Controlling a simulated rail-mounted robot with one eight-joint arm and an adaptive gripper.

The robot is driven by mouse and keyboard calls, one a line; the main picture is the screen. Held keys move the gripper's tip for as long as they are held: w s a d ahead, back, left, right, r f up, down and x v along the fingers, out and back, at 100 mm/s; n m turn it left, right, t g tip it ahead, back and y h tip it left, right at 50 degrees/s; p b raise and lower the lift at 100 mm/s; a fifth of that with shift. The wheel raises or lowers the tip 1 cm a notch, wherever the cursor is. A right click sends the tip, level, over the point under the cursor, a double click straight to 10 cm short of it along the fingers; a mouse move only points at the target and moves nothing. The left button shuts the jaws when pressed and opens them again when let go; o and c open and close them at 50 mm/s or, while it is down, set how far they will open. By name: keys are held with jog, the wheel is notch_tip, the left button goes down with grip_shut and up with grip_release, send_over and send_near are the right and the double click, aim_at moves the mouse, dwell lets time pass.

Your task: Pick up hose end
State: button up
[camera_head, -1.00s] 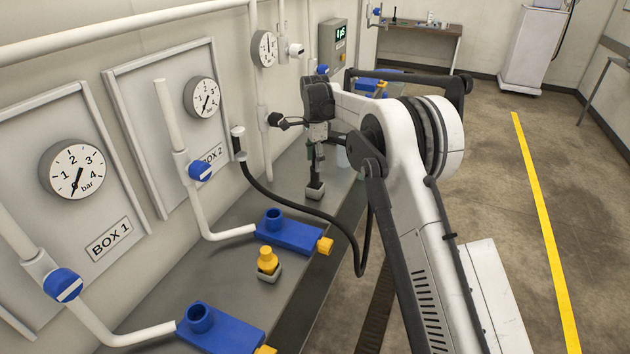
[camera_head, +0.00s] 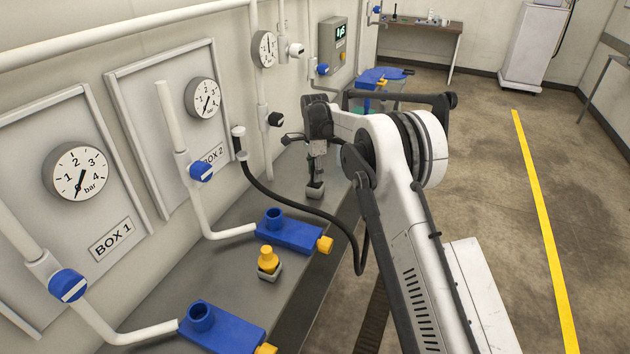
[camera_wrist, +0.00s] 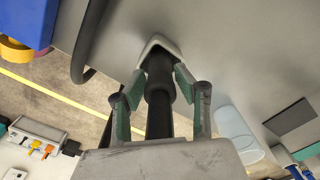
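The hose end is a dark, ribbed cylinder (camera_wrist: 159,80) seated in a small grey holder (camera_head: 315,190) on the bench. The holder's rim also shows in the wrist view (camera_wrist: 157,44). My gripper (camera_wrist: 161,84) has green-lined fingers on either side of the hose end. Narrow gaps seem to show beside it, so the fingers look open around it. In the head view my gripper (camera_head: 316,176) is just above the holder.
Blue valve blocks (camera_head: 284,232) with yellow ends sit on the bench nearer the camera. A yellow plug (camera_head: 267,258) stands in a grey holder between them. White pipes and gauges line the wall at left. A translucent bluish cylinder (camera_wrist: 236,132) is beside my gripper.

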grip_shut()
jog(key=shift+r, duration=0.1)
